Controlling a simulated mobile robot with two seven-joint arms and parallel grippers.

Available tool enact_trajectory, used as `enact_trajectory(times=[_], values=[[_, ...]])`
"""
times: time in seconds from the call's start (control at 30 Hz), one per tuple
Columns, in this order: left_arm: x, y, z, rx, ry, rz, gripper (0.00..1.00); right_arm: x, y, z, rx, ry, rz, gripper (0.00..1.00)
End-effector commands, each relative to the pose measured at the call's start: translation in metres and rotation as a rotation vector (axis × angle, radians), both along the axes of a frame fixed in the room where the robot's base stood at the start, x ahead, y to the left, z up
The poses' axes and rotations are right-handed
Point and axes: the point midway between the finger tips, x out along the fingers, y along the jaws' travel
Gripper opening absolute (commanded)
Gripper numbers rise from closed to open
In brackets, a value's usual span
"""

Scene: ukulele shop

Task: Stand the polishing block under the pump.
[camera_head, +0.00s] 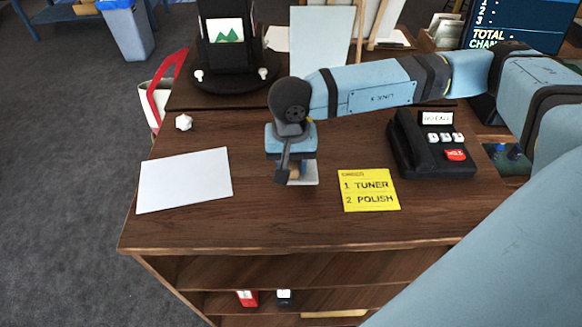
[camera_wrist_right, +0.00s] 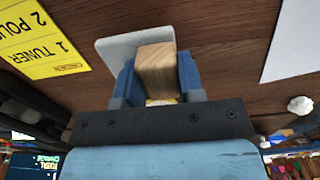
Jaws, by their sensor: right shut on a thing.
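My right gripper (camera_head: 292,172) points down at the middle of the wooden counter. It is shut on a wooden block (camera_wrist_right: 157,72), which I take to be the polishing block; a bit of the block (camera_head: 294,171) also shows in the head view. In the right wrist view the block sits between the two blue fingers, over a pale square plate (camera_wrist_right: 118,50). I cannot tell whether block and plate touch. I see nothing that I can clearly name as the pump. My left gripper is not in view.
A black stand (camera_head: 225,60) is at the back. The counter's front strip is clear.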

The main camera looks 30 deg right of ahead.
Motion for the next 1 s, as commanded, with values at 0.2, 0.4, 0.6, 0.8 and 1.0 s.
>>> enact_trajectory(times=[0.2,0.4,0.6,0.8,1.0], values=[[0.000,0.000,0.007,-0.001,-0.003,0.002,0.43,0.000,0.000,-0.026,-0.001,0.002,0.000,0.12],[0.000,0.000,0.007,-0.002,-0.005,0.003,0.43,0.000,0.000,-0.026,-0.001,0.001,0.000,0.12],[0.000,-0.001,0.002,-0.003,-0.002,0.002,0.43,0.000,0.000,-0.030,-0.001,0.001,0.000,0.40],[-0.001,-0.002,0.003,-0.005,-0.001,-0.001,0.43,0.000,0.000,-0.029,-0.001,0.001,0.000,0.61],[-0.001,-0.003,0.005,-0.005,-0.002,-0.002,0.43,0.000,0.000,-0.027,-0.001,0.001,0.000,0.61]])
